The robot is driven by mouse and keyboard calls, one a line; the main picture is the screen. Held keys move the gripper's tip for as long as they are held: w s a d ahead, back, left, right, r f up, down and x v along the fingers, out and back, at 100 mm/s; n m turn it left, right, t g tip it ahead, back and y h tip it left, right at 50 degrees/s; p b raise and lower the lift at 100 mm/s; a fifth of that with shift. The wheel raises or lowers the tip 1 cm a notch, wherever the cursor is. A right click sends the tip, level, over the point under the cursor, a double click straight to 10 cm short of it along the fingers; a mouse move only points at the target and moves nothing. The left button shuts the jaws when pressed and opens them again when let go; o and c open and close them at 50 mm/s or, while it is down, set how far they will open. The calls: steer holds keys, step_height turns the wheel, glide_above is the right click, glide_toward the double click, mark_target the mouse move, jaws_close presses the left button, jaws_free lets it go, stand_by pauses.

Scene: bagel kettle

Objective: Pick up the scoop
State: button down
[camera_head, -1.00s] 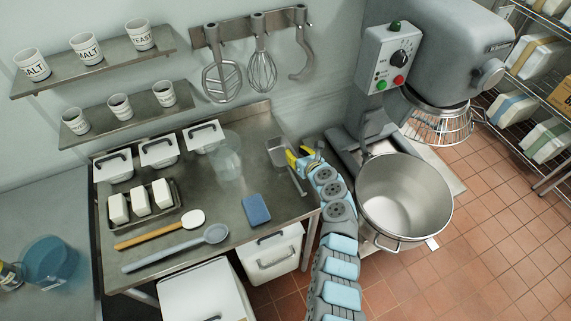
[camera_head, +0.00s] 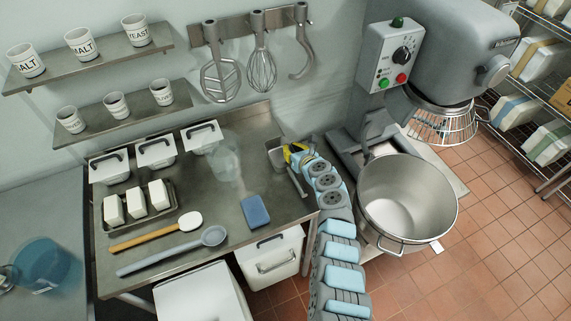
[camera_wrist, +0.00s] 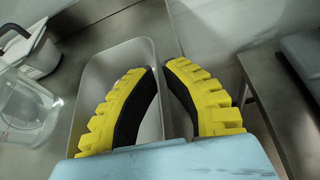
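The scoop (camera_head: 274,152) is a grey metal pan at the back right corner of the steel table. A grey bar, apparently its handle, runs toward the front beside my arm. In the wrist view the pan (camera_wrist: 100,78) lies under my gripper. My gripper (camera_head: 293,152) has yellow fingers with black pads. In the wrist view its fingertips (camera_wrist: 161,68) are close together, one on each side of the pan's right wall, and look shut on it. The exact contact is partly hidden by the fingers. The scoop appears to rest on the table.
A clear jug (camera_head: 226,162) stands left of the scoop. A mixer bowl (camera_head: 405,200) stands to the right. Utensils hang on the wall above.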

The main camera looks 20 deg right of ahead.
stand_by(0.6)
steer(key=shift+r+p, duration=0.5)
steer(key=shift+r, duration=0.1)
step_height(320, 180, up, 3)
steer(key=shift+f+p, duration=0.2)
steer(key=shift+p, duration=0.75)
steer(key=s+a+r+p, duration=0.1)
steer(key=s+r+p, duration=0.1)
steer(key=s+r, duration=0.2)
steer(key=s+a+r+p, duration=0.1)
steer(key=s+r+p, duration=0.1)
steer(key=s+r, duration=0.3)
steer(key=s, duration=0.4)
steer(key=shift+s+a+p, duration=0.35)
steer(key=shift+s+a, duration=0.05)
steer(key=shift+r, duration=0.1)
